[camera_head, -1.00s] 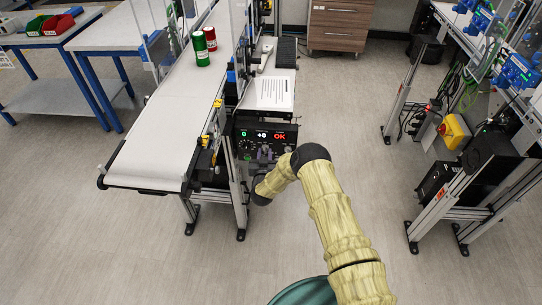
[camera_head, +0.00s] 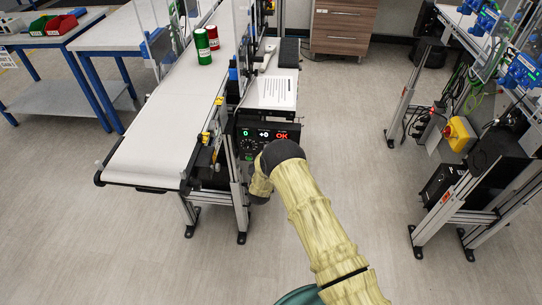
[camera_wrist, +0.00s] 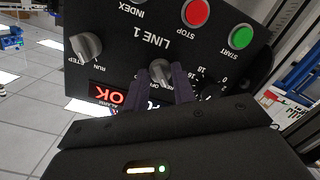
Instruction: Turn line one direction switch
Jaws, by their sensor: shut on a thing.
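The black LINE 1 control panel (camera_wrist: 120,30) fills the upper part of the wrist view, upside down. The grey direction switch (camera_wrist: 159,69), with small lettering by it, sits near its middle. My gripper (camera_wrist: 158,86) has its two purple fingers on either side of this knob and is shut on it. The fingers hide part of the lettering, so I cannot read the switch's setting. In the head view the panel (camera_head: 270,134) is at the end of the conveyor, and my arm hides the gripper and the switch.
The panel also carries a RUN/STEP knob (camera_wrist: 87,46), a red STOP button (camera_wrist: 195,12), a green START button (camera_wrist: 241,36) and a black dial (camera_wrist: 210,90). A green can (camera_head: 203,47) and a red can (camera_head: 213,38) stand on the white belt (camera_head: 165,125).

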